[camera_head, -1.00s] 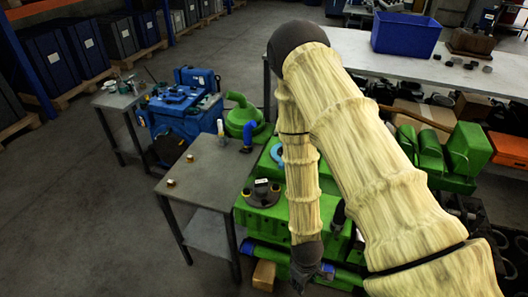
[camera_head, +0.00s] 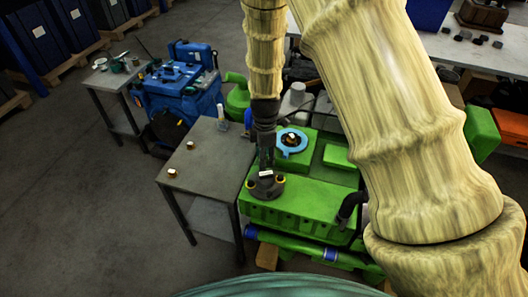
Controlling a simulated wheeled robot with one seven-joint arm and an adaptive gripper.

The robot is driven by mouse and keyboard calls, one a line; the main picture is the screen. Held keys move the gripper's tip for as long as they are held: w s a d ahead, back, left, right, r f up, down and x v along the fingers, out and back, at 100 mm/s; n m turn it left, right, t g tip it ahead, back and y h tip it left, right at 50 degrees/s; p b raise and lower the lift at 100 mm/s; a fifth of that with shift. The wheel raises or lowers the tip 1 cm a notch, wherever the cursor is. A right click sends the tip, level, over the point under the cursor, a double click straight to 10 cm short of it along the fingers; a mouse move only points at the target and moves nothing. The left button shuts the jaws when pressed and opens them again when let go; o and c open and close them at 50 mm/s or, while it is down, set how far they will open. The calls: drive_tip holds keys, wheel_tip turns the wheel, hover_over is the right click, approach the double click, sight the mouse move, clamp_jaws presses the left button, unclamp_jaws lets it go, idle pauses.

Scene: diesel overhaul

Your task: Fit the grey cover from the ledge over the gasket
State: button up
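A dark grey round cover (camera_head: 262,187) with a pale label on its raised middle and brass-coloured bits at its sides lies on the green engine's ledge (camera_head: 302,199). A blue ring-shaped gasket (camera_head: 282,148) lies on the green engine top, behind and to the right of the cover; a dark opening with a brass-coloured part shows inside it. My gripper (camera_head: 266,168) points down right above the cover's raised middle. Its fingers are dark and small here, so I cannot tell whether they touch or grip the cover.
A grey side table (camera_head: 205,155) with small brass-coloured parts (camera_head: 172,171) stands left of the engine. A black curved pipe (camera_head: 349,205) rises at the engine's right front. A blue machine (camera_head: 185,95) stands behind. My arm hides part of the engine's right side.

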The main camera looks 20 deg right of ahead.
sight(266, 173)
wheel_tip(266, 173, down, 2)
drive_tip(key=shift+d+f+b, duration=0.15)
drive_tip(key=shift+f+b, duration=0.05)
drive_tip(key=shift+b, duration=0.55)
drive_tip(key=shift+f+b, duration=1.9)
drive_tip(key=shift+f, duration=1.3)
drive_tip(key=shift+c, duration=0.4)
clamp_jaws()
drive_tip(key=shift+r, duration=0.35)
drive_tip(key=shift+r+p, duration=0.3)
drive_tip(key=shift+p, duration=0.15)
drive_tip(key=shift+r+p, duration=0.4)
drive_tip(key=shift+r, duration=0.15)
drive_tip(key=shift+r+p, duration=0.95)
drive_tip(key=shift+r, duration=0.4)
